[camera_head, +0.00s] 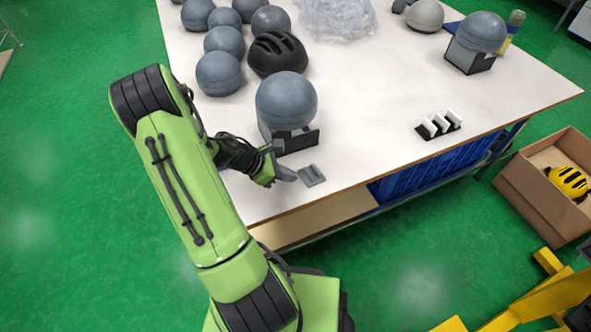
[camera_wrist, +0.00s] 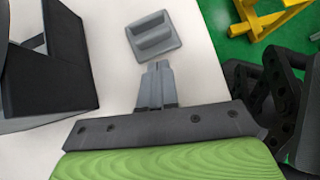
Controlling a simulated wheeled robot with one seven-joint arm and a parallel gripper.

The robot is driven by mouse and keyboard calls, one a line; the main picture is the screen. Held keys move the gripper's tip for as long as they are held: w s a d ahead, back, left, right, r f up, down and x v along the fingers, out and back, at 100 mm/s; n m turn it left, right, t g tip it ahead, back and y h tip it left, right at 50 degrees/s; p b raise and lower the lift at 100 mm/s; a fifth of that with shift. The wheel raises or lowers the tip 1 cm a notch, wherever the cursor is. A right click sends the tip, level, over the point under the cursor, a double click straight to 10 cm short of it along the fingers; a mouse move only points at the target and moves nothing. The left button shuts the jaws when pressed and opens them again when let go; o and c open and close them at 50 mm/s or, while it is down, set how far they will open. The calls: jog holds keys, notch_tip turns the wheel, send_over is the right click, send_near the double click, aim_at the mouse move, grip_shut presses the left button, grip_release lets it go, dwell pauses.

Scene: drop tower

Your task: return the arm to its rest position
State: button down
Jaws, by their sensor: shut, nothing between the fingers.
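My green arm reaches up from the bottom of the head view and bends over the near left end of the white table (camera_head: 375,125). My gripper (camera_head: 291,175) is low over the table's near edge. In the wrist view my gripper (camera_wrist: 156,72) has its grey fingers together with nothing between them. A small grey block with a raised ridge (camera_head: 312,175) lies on the table just beyond the fingertips. It also shows in the wrist view (camera_wrist: 153,37), apart from the fingers.
A grey ball (camera_head: 286,98) on a dark stand is close behind my gripper. Several grey balls and a black helmet (camera_head: 277,53) stand farther back. A small rack (camera_head: 439,124) is at right. A cardboard box (camera_head: 535,195) with a yellow helmet and a yellow frame (camera_head: 545,300) stand on the green floor.

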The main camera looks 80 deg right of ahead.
jog(key=p+v, duration=0.2)
jog(key=v, duration=0.8)
jog(key=shift+w+a+p, duration=0.15)
jog(key=shift+w+p, duration=0.25)
jog(key=shift+r, duration=0.15)
